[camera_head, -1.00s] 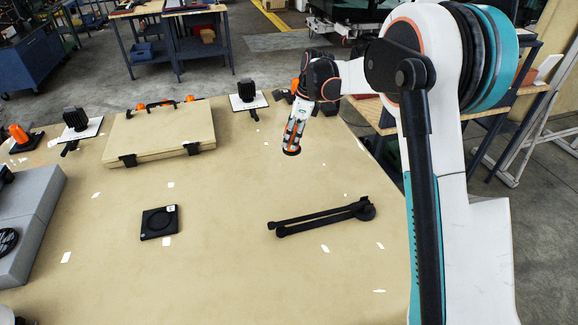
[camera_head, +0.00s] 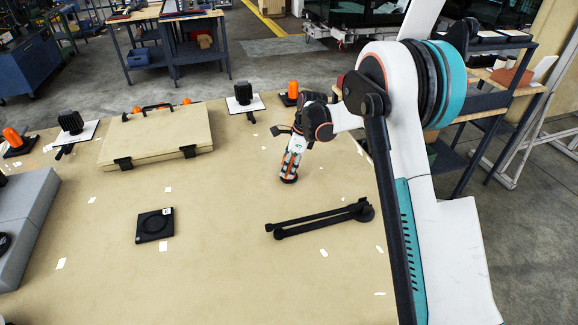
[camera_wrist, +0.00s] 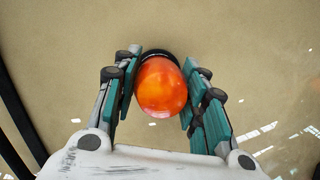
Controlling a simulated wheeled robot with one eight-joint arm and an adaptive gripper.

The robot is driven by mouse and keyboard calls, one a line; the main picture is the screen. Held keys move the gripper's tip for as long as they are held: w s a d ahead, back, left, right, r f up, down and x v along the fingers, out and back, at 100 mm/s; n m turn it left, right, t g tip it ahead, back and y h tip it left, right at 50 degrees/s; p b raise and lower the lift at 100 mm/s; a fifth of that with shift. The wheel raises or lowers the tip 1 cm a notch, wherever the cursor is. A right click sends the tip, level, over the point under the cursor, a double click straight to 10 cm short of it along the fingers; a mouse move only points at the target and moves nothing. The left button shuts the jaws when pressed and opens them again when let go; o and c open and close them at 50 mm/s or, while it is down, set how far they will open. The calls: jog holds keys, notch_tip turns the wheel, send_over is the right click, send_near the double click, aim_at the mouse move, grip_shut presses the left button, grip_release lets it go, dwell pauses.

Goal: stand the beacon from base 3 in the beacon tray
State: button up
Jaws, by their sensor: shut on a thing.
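My gripper (camera_head: 292,163) is shut on an orange-domed beacon with a black base. In the wrist view the beacon (camera_wrist: 161,88) sits between the two teal-padded fingers, dome towards the camera, its black rim showing behind. In the head view the beacon's black base (camera_head: 289,180) points down over bare table, right of the wooden case; I cannot tell whether it touches the table. An empty black square base (camera_head: 154,226) with a small white label lies front left; its number is unreadable. I cannot tell which thing is the beacon tray.
A wooden case (camera_head: 157,139) with black latches lies at the back left. Orange beacons stand at the back (camera_head: 292,92) and far left (camera_head: 13,137). A folded black two-bar part (camera_head: 320,218) lies front right. Grey blocks (camera_head: 25,215) line the left edge. The table's middle is clear.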

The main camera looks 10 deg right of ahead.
jog(key=shift+f, duration=0.15)
jog(key=o, duration=1.3)
jog(key=shift+c, duration=0.2)
